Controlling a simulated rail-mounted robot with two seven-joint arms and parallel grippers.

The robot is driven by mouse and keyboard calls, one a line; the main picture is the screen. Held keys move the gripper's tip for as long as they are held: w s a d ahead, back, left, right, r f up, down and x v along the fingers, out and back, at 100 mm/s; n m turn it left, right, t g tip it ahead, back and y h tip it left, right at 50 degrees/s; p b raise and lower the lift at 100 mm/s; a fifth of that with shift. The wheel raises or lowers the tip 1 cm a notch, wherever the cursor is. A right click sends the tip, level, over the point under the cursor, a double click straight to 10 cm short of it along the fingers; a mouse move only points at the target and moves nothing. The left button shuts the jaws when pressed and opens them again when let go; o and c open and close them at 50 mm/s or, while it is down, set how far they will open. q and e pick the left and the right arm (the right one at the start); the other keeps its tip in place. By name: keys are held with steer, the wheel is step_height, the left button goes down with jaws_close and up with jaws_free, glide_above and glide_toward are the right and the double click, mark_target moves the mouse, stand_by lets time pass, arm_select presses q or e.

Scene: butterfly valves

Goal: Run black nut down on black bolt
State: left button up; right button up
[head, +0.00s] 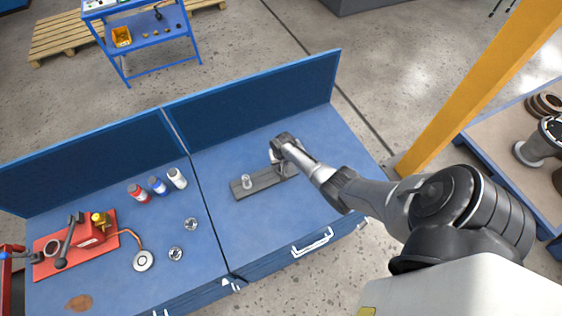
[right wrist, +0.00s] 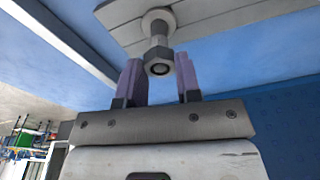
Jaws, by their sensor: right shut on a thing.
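A grey plate (head: 262,185) lies on the blue bench and also shows in the right wrist view (right wrist: 210,14). The black bolt (right wrist: 158,28) stands out from the plate, with the dark grey nut (right wrist: 158,63) around its free end. My right gripper (right wrist: 159,80) has its purple-grey fingers on either side of the nut, shut on it. In the head view my right gripper (head: 277,156) is over the plate's right end and hides most of the bolt and nut. A lighter, silvery bolt (head: 246,181) stands upright at the plate's left end. My left gripper is not in view.
Blue back panels (head: 260,95) border the bench. On the left bench are red, blue and white bottles (head: 158,186), loose metal parts (head: 190,224) and a red plate with a valve (head: 85,240). A yellow post (head: 470,90) stands right. The bench in front of the plate is clear.

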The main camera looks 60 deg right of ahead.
steer(key=m, duration=0.5)
steer(key=shift+w+m+g, duration=0.1)
steer(key=shift+m+g, duration=0.2)
steer(key=shift+m, duration=0.1)
steer(key=shift+c, duration=0.2)
steer(key=m, duration=0.6)
steer(key=shift+w+g, duration=0.1)
steer(key=shift+g, duration=0.3)
steer(key=o, duration=1.1)
steer(key=r, duration=0.4)
steer(key=a+r, duration=0.1)
steer(key=r, duration=0.8)
steer(key=shift+w+a+r+b, duration=0.15)
steer(key=shift+a+r+b, duration=0.1)
steer(key=shift+r+b, duration=0.15)
